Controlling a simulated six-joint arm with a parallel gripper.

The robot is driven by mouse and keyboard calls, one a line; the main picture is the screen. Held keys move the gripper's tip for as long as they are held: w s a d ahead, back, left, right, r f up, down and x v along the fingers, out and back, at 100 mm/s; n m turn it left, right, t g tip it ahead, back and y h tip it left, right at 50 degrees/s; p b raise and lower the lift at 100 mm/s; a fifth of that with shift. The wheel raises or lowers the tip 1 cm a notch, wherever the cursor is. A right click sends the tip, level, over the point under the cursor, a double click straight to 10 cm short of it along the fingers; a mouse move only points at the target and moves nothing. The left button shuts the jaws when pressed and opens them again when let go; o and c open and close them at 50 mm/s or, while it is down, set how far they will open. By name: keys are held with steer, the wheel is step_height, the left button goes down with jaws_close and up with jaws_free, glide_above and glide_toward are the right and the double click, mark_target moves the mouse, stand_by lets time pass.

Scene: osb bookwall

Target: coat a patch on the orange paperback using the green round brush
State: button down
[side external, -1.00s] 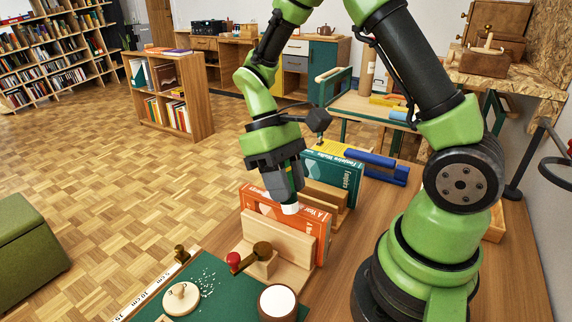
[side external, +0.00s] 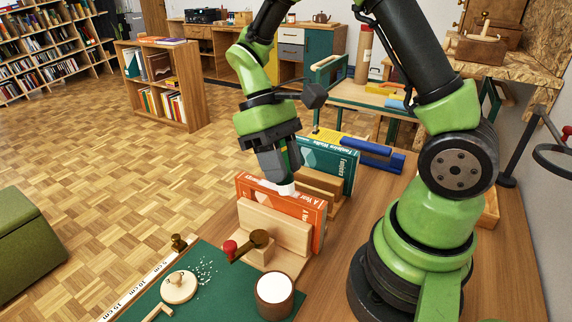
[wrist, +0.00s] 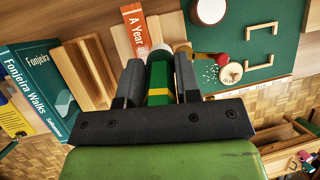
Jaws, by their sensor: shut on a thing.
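The orange paperback (side external: 312,211) stands held upright in a wooden stand (side external: 268,228). Part of its face with "A Year" lettering also shows in the wrist view (wrist: 132,22). My gripper (wrist: 160,83) is shut on the green round brush (wrist: 160,72), whose handle lies between the two dark fingers. The brush's white tip (side external: 286,189) points down at the upper part of the orange paperback. I cannot tell whether it touches. A round brown pot with white contents (side external: 274,288) stands nearer the camera on a green mat.
A teal book (side external: 327,165) stands in another wooden stand behind the orange one. A brown-headed tool (side external: 259,239), a red knob (side external: 229,247) and a round wooden disc (side external: 179,287) are near the stand and mat. Bare table lies right of the stands.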

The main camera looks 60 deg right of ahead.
steer(key=shift+r, duration=3.3)
steer(key=shift+f, duration=0.15)
